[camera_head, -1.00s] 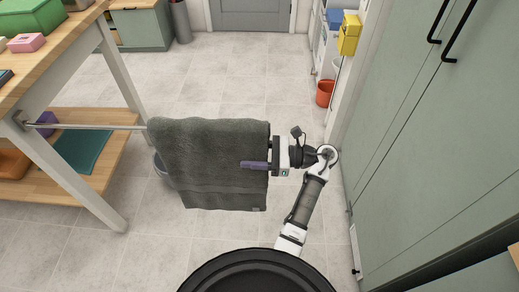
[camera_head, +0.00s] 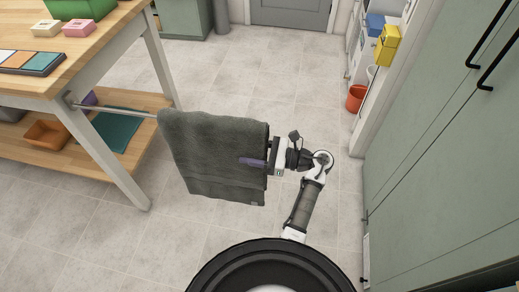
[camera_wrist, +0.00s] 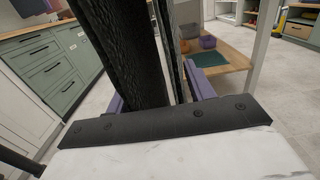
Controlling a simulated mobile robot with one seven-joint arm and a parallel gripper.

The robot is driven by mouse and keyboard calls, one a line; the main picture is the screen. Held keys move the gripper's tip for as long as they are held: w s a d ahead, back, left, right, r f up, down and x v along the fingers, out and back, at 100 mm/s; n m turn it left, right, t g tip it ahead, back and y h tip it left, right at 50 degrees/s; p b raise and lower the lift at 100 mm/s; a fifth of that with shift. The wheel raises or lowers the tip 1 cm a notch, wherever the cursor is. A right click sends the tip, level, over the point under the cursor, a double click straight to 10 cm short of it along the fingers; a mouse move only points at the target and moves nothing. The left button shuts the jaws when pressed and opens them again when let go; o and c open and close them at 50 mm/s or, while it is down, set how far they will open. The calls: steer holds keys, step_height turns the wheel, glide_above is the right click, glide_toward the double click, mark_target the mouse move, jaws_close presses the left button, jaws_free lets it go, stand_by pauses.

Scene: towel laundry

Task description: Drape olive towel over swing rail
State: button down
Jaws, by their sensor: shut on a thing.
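The olive towel (camera_head: 215,160), dark grey-green here, hangs folded over the swing rail (camera_head: 115,110), with its front layer hanging down. The rail is a thin metal bar reaching out from the wooden table's leg into the towel's left end; the rest of it is hidden by the towel. My gripper (camera_head: 252,162) is at the towel's right end, with one purple finger across the front layer. It is shut on the towel. In the wrist view, dark towel layers (camera_wrist: 135,60) stand between the two purple fingers (camera_wrist: 160,93), with a gap between the layers.
The wooden table (camera_head: 75,75) with a lower shelf (camera_head: 60,152) stands at left. Green cabinets (camera_head: 440,130) line the right side. An orange-red bucket (camera_head: 356,98) stands by the right wall. The tiled floor (camera_head: 270,85) beyond the towel is clear.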

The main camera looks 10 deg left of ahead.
steer(key=shift+w+a+r+p, duration=0.15)
steer(key=shift+a+p, duration=0.65)
steer(key=shift+a, duration=1.25)
steer(key=shift+w+a+p, duration=0.2)
steer(key=shift+a+p, duration=0.6)
steer(key=shift+a, duration=1.3)
steer(key=shift+w+a+r+p, duration=0.15)
steer(key=shift+a+p, duration=0.65)
steer(key=shift+a, duration=1.25)
steer(key=shift+w+a+f+p, duration=0.15)
steer(key=shift+a+p, duration=0.15)
steer(key=shift+a, duration=1.4)
steer(key=shift+w+a+r+p, duration=0.15)
steer(key=shift+a+p, duration=0.15)
steer(key=shift+a, duration=1.45)
steer(key=shift+w+a+f+p, duration=0.15)
steer(key=shift+a+p, duration=0.15)
steer(key=shift+a, duration=1.4)
steer(key=shift+f+b, duration=0.4)
steer(key=shift+b, duration=0.2)
steer(key=shift+a, duration=0.1)
steer(key=c, duration=0.6)
jaws_free()
steer(key=shift+o, duration=0.7)
steer(key=shift+f, duration=0.1)
